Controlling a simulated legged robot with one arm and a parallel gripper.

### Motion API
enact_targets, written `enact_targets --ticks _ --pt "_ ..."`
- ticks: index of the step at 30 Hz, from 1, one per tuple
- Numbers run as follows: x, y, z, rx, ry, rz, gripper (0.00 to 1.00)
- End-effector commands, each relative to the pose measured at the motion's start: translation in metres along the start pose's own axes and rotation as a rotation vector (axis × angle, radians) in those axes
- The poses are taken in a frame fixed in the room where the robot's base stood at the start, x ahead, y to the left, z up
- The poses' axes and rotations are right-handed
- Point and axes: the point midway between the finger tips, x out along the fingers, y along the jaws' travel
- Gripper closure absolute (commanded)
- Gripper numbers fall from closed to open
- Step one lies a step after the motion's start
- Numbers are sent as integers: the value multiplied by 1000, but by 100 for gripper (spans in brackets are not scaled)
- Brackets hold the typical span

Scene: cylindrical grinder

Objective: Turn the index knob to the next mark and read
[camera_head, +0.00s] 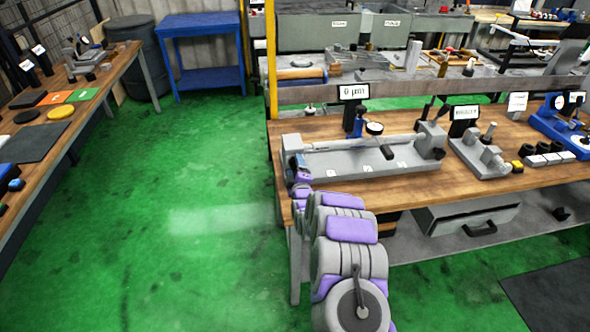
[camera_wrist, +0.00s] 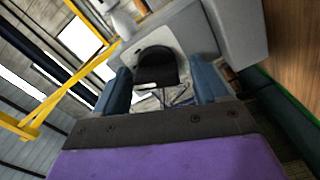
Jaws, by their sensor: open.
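The grey grinder fixture (camera_head: 350,160) lies along the wooden bench, with small white labels on its front. A display (camera_head: 354,91) reading "0 µm" stands behind it, near a dial gauge (camera_head: 374,128). My gripper (camera_head: 298,165) is at the fixture's left end, where it hides the index knob in the head view. In the wrist view my gripper (camera_wrist: 161,82) is open, with one blue finger on each side of a black rounded knob (camera_wrist: 156,66) on a grey block. I cannot tell whether either finger touches the knob.
Several black knobs and a blue device (camera_head: 562,123) are farther right. A drawer (camera_head: 465,212) is under the bench. Green floor (camera_head: 190,230) is clear to the left.

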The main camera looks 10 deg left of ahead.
Motion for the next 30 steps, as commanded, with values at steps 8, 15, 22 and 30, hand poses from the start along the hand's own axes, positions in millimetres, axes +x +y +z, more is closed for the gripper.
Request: enact_targets --ticks 8,15,22,30 --pt "1 0 0 0 0 0 27" --pt "1 0 0 0 0 0 49" --pt "1 -1 0 0 0 -2 72" --pt "1 -2 0 11 -1 -5 79"
